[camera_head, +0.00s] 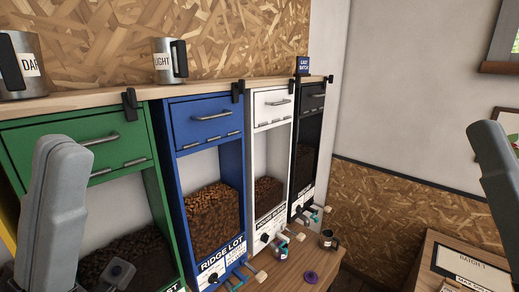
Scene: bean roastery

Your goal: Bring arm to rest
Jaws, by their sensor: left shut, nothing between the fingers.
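My left arm's grey link rises at the left edge, in front of the green dispenser. My left gripper (117,273) shows only in small part at the bottom left, in front of the green dispenser's beans. It is shut with nothing held; its fingertips are hard to make out. My right arm's grey link stands at the right edge, in front of the pale wall. My right gripper is out of view.
Green (155,170), blue (176,190), white (250,150) and black (308,125) bean dispensers line the wall. Metal mugs (163,60) (27,50) stand on the shelf above. A small dark mug (327,239) and purple disc (311,277) sit on the wooden counter (290,276).

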